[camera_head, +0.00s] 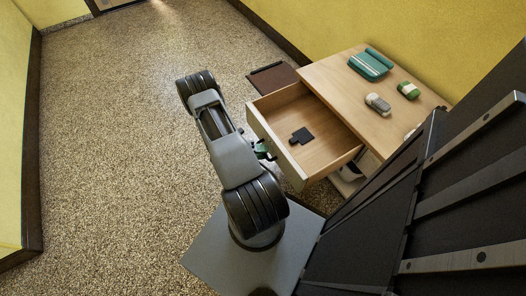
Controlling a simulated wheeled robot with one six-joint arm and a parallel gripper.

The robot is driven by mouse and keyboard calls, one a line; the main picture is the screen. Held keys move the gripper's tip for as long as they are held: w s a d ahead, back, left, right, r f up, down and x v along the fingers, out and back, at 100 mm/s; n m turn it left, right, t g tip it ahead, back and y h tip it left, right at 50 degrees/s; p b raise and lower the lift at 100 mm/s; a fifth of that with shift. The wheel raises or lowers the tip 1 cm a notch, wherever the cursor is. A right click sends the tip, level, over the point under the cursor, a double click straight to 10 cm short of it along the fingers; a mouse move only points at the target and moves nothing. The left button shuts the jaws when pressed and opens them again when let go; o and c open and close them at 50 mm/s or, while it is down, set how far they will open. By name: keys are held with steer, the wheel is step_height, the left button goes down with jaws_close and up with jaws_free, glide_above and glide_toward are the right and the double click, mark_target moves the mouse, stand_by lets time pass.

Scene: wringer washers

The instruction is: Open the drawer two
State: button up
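A light wooden desk (330,72) stands against the yellow wall at the upper right. One drawer (325,152) of it is pulled well out toward my arm, and a small dark flat object (301,136) lies inside. I cannot read any number on the drawer. My gripper (265,150) is small and greenish in this view and is at the outer side of the drawer front (276,148). My arm partly hides it. I cannot tell whether its fingers are open, shut or touching the drawer's handle.
On the desk top are a teal case (370,65), a grey rounded object (378,104) and a small green-and-white object (408,90). A dark brown panel (273,78) is beside the desk's far side. Speckled floor (120,130) is clear to the left.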

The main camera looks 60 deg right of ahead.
steer(key=shift+o, duration=0.4)
steer(key=p+v, duration=0.2)
steer(key=v, duration=1.1)
steer(key=shift+w+a, duration=0.2)
steer(key=shift+a, duration=0.1)
steer(key=shift+r, duration=0.1)
